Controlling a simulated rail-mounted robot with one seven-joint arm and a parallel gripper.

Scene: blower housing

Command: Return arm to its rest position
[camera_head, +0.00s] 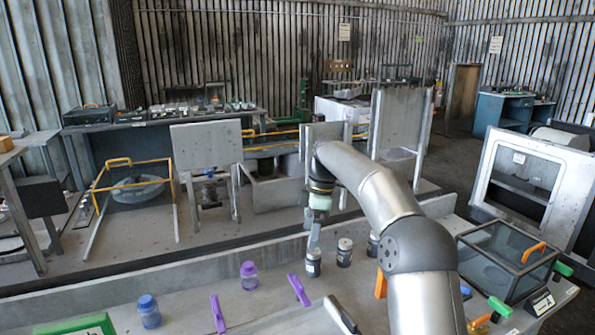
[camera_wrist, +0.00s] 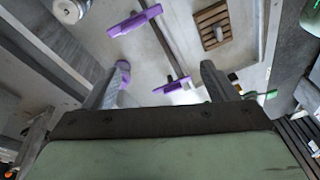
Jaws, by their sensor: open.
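My arm reaches forward from the lower right in the head view, bent at the elbow. My gripper (camera_head: 314,238) hangs at its end, pointing down over the back part of the near bench (camera_head: 270,292). In the wrist view the two fingers of my gripper (camera_wrist: 162,82) stand wide apart, with nothing held between them. A dark jar with a pale lid (camera_head: 313,263) stands just below the gripper in the head view; I cannot tell whether they touch. Purple-handled tools (camera_wrist: 134,20) lie on the surface beyond the fingers in the wrist view.
On the bench are another dark jar (camera_head: 344,253), a purple-capped bottle (camera_head: 249,276), a blue-capped bottle (camera_head: 149,311) and purple tools (camera_head: 298,290). A clear-walled box with an orange handle (camera_head: 500,258) stands at right. A low wall (camera_head: 150,262) runs behind the bench.

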